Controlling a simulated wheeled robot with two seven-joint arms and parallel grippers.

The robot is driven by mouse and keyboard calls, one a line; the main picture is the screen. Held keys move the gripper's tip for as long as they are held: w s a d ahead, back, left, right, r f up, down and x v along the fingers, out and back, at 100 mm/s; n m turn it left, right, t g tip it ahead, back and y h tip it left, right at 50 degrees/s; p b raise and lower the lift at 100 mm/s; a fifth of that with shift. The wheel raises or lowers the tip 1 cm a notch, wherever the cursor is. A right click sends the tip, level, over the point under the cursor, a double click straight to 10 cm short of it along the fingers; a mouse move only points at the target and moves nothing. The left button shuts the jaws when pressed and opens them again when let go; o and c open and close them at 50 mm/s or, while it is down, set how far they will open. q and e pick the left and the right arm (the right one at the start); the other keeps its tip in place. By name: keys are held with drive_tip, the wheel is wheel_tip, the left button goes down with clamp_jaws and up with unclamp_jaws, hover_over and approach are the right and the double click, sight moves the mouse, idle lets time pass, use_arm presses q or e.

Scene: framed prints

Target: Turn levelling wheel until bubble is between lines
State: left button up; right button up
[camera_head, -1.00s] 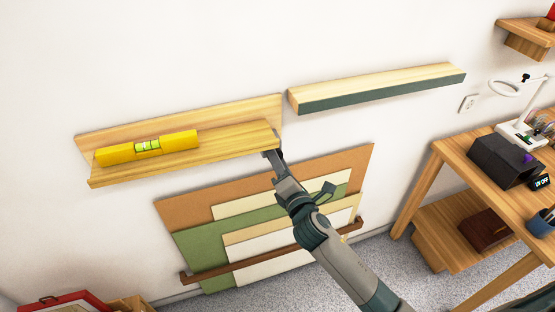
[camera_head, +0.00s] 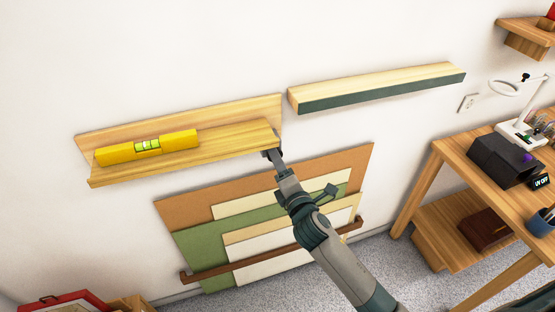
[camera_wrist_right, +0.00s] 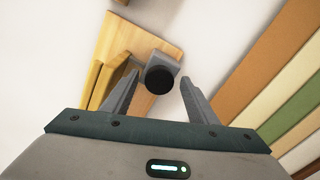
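A yellow spirit level (camera_head: 120,155) lies on the wooden wall ledge (camera_head: 225,146). A pale bubble shows in its green vial (camera_head: 147,146), near the middle; the lines are too small to place it exactly. In the right wrist view, the black round end of the levelling wheel (camera_wrist_right: 160,80) sits on a grey mount at the ledge's end. My right gripper (camera_wrist_right: 160,82) is open around the wheel, with a gap visible on both sides of the black end. In the head view the gripper (camera_head: 273,150) is at the ledge's right end. My left gripper is not in view.
A second ledge with a green front (camera_head: 385,88) is on the wall to the right. Mat boards (camera_head: 190,206) lean on the wall below, behind a brown rail (camera_head: 235,266). A wooden workbench (camera_head: 465,160) stands at right.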

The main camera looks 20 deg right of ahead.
drive_tip(key=s+b, duration=0.4)
drive_tip(key=s, duration=1.3)
drive_tip(key=shift+s+d, duration=0.2)
drive_tip(key=shift+d, duration=0.1)
drive_tip(key=shift+f, duration=0.1)
idle(0.6)
